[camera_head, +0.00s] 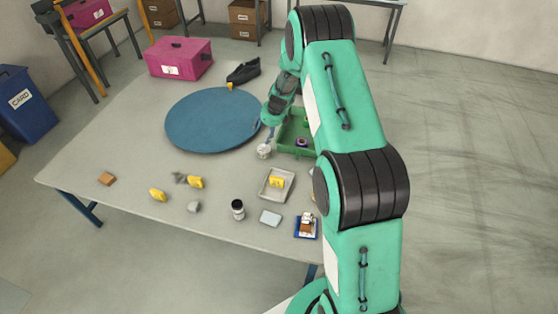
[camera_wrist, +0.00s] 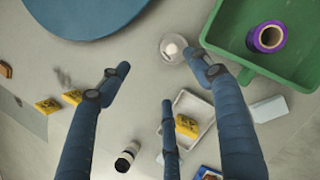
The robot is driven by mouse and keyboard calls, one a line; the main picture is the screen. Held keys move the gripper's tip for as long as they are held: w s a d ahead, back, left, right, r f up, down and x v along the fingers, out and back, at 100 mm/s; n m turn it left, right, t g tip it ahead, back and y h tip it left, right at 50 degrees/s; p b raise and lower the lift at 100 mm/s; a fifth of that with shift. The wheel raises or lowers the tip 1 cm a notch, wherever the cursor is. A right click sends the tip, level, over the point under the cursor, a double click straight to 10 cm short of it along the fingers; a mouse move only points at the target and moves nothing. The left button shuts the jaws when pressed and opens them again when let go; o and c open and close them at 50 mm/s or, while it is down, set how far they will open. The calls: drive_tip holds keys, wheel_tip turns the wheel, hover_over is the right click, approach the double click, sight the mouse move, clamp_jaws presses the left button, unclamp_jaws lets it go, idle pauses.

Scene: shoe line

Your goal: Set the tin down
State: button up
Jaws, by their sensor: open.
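A small round pale container with a white top, which looks like the tin (camera_head: 264,151), stands on the grey table between the blue disc and the green crate. It also shows in the wrist view (camera_wrist: 172,49), close beside the tip of my right-hand finger. I cannot tell whether that finger touches it. My gripper (camera_head: 270,128) is over the table near the disc's right edge. In the wrist view its fingers (camera_wrist: 163,72) are spread wide with nothing between them.
The blue disc (camera_head: 213,120) is at the left, and the green crate (camera_wrist: 292,68) holding a purple roll (camera_wrist: 267,37) is at the right. A pale tray (camera_head: 277,184) holds a yellow item. A bottle (camera_head: 238,210) and several small items lie nearer.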

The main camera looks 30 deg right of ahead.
drive_tip(key=s+a+r+n, duration=0.3)
drive_tip(key=a+r+n, duration=0.1)
drive_tip(key=r, duration=0.6)
drive_tip(key=s+a+r+n, duration=0.3)
drive_tip(key=a+r+n, duration=0.1)
drive_tip(key=r, duration=0.6)
drive_tip(key=s+a+r+n, duration=0.4)
drive_tip(key=s+r, duration=0.3)
drive_tip(key=r, duration=0.1)
drive_tip(key=s+a+r+n, duration=0.5)
drive_tip(key=s+r, duration=0.2)
drive_tip(key=r, duration=0.1)
drive_tip(key=s+a+r+n, duration=0.1)
drive_tip(key=s+n, duration=0.4)
drive_tip(key=s, duration=0.5)
drive_tip(key=s+a+r+n+t, duration=0.1)
drive_tip(key=s+r+n, duration=0.3)
drive_tip(key=s, duration=0.7)
drive_tip(key=s+a+r+n+h, duration=0.1)
drive_tip(key=s+a+r+n, duration=0.1)
drive_tip(key=s+n, duration=0.4)
drive_tip(key=s+a, duration=0.1)
drive_tip(key=s, duration=0.4)
drive_tip(key=shift+s+r+t, duration=0.15)
drive_tip(key=shift+r+t, duration=0.1)
drive_tip(key=shift+t, duration=0.05)
drive_tip(key=shift+a, duration=0.1)
